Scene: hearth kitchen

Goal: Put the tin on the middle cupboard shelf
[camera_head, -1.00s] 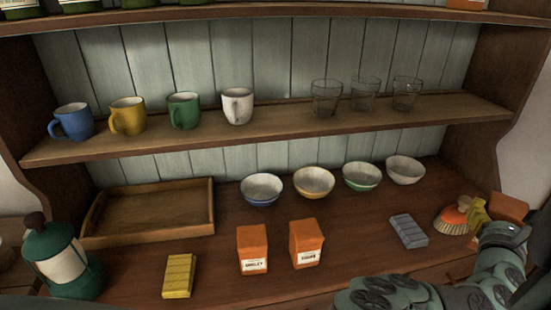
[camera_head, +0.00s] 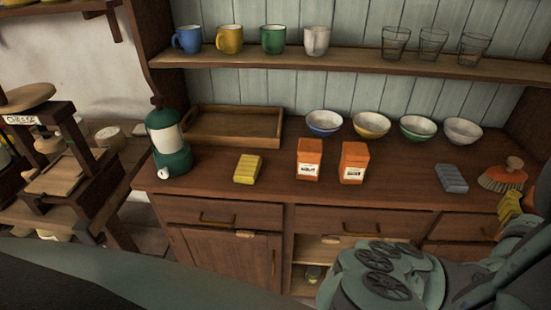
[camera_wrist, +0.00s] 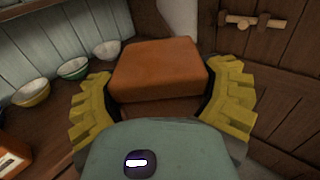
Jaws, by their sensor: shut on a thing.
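An orange, box-shaped tin (camera_wrist: 158,70) is between the yellow fingers of my gripper (camera_wrist: 160,98) in the wrist view. The fingers press on its two sides and hold it. In the head view my gripper (camera_head: 510,207) is at the right edge, mostly hidden by my own arm. The open cupboard (camera_head: 318,250) is below the drawers in the head view. Its pale inside shows partly, with a small jar (camera_head: 313,273) in it; my arm covers its right side.
Two orange tins (camera_head: 309,160) stand on the dresser top (camera_head: 215,185), with a yellow block (camera_head: 247,168), a grey block (camera_head: 451,178), a brush (camera_head: 503,178), bowls, a wooden tray and a green pot (camera_head: 168,142). A scale (camera_head: 65,160) stands at left.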

